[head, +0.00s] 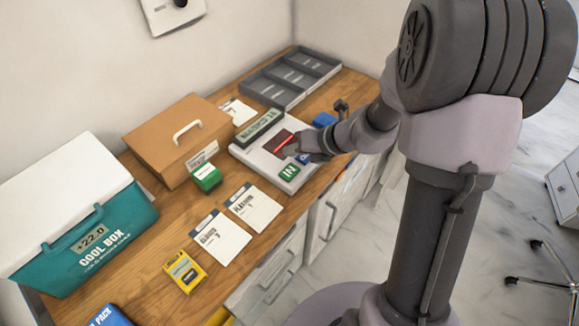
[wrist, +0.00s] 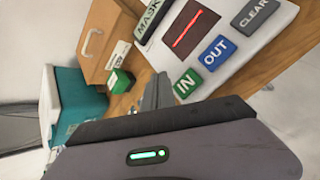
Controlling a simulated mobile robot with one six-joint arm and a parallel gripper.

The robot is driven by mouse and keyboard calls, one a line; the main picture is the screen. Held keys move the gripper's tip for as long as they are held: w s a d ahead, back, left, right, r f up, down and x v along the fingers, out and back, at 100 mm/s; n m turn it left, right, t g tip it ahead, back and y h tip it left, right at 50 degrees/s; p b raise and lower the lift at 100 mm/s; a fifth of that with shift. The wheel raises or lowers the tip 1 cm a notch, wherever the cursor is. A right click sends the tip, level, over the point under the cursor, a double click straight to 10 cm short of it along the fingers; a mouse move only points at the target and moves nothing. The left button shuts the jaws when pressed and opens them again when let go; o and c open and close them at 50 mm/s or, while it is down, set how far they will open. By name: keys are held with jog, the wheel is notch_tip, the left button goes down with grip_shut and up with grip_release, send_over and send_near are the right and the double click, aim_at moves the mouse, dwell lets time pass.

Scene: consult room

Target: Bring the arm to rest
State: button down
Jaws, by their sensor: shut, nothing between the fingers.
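My arm reaches over the counter in the head view. My gripper (head: 296,150) is above the white scanner station (head: 248,157), near its dark window with a red line. In the wrist view the gripper's fingertips (wrist: 158,90) are together with nothing between them. They are near the green IN button (wrist: 187,84) and the blue OUT button (wrist: 217,52). A dark CLEAR button (wrist: 256,13) is further right. Whether the fingers touch the station cannot be told.
A brown box (head: 165,142), green small box (head: 207,178), teal cool box (head: 125,215), two white cards (head: 221,238), yellow pack (head: 184,271) and grey tray (head: 272,92) stand on the wooden counter (head: 165,235). Open floor (head: 345,240) lies right of the counter.

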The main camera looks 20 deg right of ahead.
dwell(0.6)
jog(key=s+a+r+n+g+b, duration=0.25)
jog(key=s+a+r+n, duration=0.55)
jog(key=n, duration=0.5)
jog(key=s+d+r+n+h+b, duration=0.1)
jog(key=s+n+h, duration=0.1)
jog(key=s+n, duration=0.6)
jog(key=s+d+r+n+t+h+b, duration=0.1)
jog(key=s+d+n+h+b, duration=0.1)
jog(key=s+n, duration=0.6)
jog(key=n, duration=0.3)
jog(key=shift+s+d+r, duration=0.15)
jog(key=shift+s+r, duration=0.05)
jog(key=shift+r, duration=0.2)
jog(key=shift+t, duration=0.25)
